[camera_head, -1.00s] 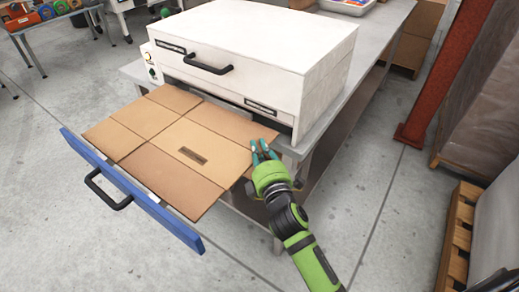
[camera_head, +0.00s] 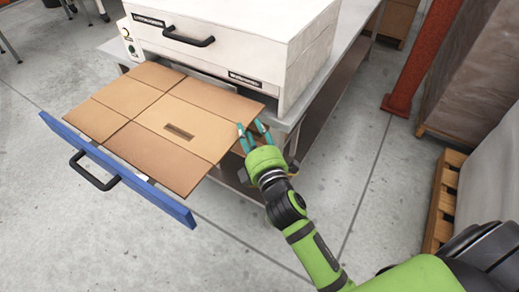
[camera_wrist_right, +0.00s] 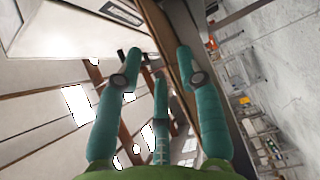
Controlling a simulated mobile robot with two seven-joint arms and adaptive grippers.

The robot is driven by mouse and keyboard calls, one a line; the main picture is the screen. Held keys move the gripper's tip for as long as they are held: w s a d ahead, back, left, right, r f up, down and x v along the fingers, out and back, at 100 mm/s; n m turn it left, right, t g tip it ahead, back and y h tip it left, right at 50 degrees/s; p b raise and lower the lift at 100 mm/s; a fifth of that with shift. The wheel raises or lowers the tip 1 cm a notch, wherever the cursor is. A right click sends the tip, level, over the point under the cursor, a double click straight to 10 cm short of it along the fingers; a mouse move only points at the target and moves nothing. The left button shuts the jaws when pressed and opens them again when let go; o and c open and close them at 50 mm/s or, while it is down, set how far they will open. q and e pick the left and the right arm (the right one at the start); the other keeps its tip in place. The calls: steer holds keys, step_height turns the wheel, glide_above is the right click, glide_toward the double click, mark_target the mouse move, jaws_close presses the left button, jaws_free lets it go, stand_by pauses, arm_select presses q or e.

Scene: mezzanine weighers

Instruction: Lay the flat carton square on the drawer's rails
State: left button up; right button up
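The flat brown carton (camera_head: 125,103), creased into panels with a dark slot in the middle, lies across the pulled-out drawer behind its blue front (camera_head: 120,170). The carton covers most of the drawer, so the rails are hidden and I cannot tell how squarely it sits on them. My right gripper (camera_head: 251,127) is at the carton's right edge, near the corner by the machine. In the right wrist view its teal fingers (camera_wrist_right: 160,55) are spread, with a brown edge showing between them. I cannot tell if they touch the carton. My left gripper is not in view.
The white machine (camera_head: 230,40) with a black handle stands on a grey table (camera_head: 352,25) behind the drawer. A rust-red post (camera_head: 425,55), a wrapped stack (camera_head: 475,65) and a wooden pallet (camera_head: 442,200) stand at the right. The floor before the drawer is clear.

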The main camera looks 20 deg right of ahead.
steer(key=s+b, duration=0.1)
steer(key=s, duration=0.6)
steer(key=shift+s+a, duration=0.15)
steer(key=shift+s, duration=0.25)
step_height(320, 180, down, 18)
steer(key=a+m+g+y, duration=0.1)
steer(key=a+m+g, duration=0.1)
steer(key=g, duration=0.2)
steer(key=s+f+m+g, duration=0.2)
steer(key=s+f, duration=0.2)
steer(key=f, duration=0.3)
steer(key=s+d+f+m+g, duration=0.1)
steer(key=s+f+g, duration=0.15)
steer(key=f, duration=0.45)
steer(key=s+f+m+g, duration=0.1)
steer(key=s+f+m, duration=0.1)
steer(key=s+f, duration=0.35)
steer(key=s+d+f+m+g, duration=0.3)
steer(key=s+f, duration=0.5)
steer(key=s, duration=0.4)
steer(key=s+d+f+m+g, duration=0.4)
steer(key=s+f, duration=0.5)
steer(key=s, duration=0.3)
steer(key=shift+d+m, duration=0.25)
steer(key=shift+m, duration=0.35)
steer(key=shift+w+g, duration=0.1)
steer(key=shift+g, duration=0.15)
